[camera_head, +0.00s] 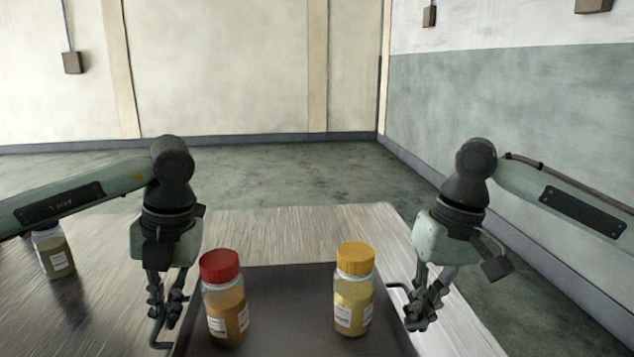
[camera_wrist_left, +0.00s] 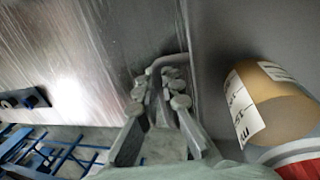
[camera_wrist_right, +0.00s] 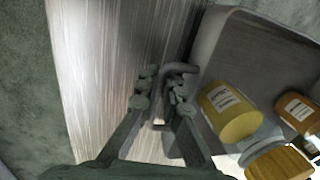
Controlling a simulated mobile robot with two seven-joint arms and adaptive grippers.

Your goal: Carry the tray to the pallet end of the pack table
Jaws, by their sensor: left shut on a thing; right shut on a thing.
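The dark grey tray (camera_head: 290,285) is at the front middle of the head view, over the brushed-metal table (camera_head: 300,228). I cannot tell whether it touches the table. A red-capped jar (camera_head: 225,305) and a yellow-capped jar (camera_head: 354,298) stand upright on it. My left gripper (camera_head: 165,308) is shut on the tray's left handle (camera_wrist_left: 166,62). My right gripper (camera_head: 420,310) is shut on its right handle (camera_wrist_right: 181,68). The tray's near edge is cut off in the head view. The right wrist view shows the tray's raised rim (camera_wrist_right: 208,32).
A blue-capped jar (camera_head: 53,254) stands on the table at the far left, behind my left forearm. The table's right edge lies just past my right gripper, with open floor (camera_head: 515,290) and a wall beyond. A blue frame (camera_wrist_left: 50,150) shows low in the left wrist view.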

